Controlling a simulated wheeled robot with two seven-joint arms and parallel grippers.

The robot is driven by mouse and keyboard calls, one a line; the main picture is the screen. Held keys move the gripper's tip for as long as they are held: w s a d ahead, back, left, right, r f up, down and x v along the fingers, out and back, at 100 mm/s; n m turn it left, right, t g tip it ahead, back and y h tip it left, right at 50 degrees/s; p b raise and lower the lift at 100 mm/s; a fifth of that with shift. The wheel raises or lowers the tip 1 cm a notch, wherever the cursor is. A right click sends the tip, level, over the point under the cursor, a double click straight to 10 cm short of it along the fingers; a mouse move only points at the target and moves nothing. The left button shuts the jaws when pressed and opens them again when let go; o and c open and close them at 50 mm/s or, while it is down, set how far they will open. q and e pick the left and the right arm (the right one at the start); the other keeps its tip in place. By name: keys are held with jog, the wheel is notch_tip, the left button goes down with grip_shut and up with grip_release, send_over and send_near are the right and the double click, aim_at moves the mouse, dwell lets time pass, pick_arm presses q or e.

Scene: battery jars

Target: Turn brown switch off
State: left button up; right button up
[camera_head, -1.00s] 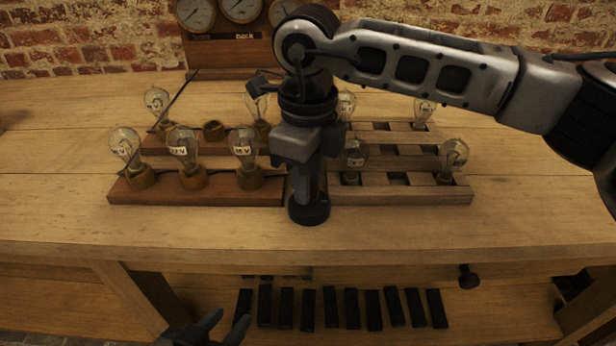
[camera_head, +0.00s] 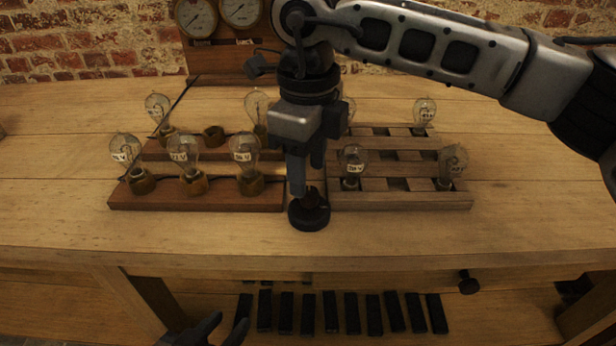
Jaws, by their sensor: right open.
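A small round black base with a dark knob (camera_head: 309,213) stands on the table at the front, between the brown board (camera_head: 215,198) and the greyer slatted board (camera_head: 400,200). It may be the switch, but I cannot tell its colour as brown or its on/off state. My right gripper (camera_head: 308,182) is open and points down just above and behind the knob. Whether a fingertip touches it is unclear. My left gripper (camera_head: 222,330) is at the bottom edge, low in front of the table, with its dark fingers apart and empty.
Glass bulbs stand in sockets on both boards, close to my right gripper, including one bulb (camera_head: 246,150) at left and one (camera_head: 353,162) at right. Gauges (camera_head: 240,12) stand behind. Black bars (camera_head: 330,312) line the lower shelf. The table front (camera_head: 420,235) is clear.

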aim_at(308, 190)
notch_tip(308, 190, up, 12)
jog(key=p, duration=0.1)
jog(key=shift+r, duration=0.25)
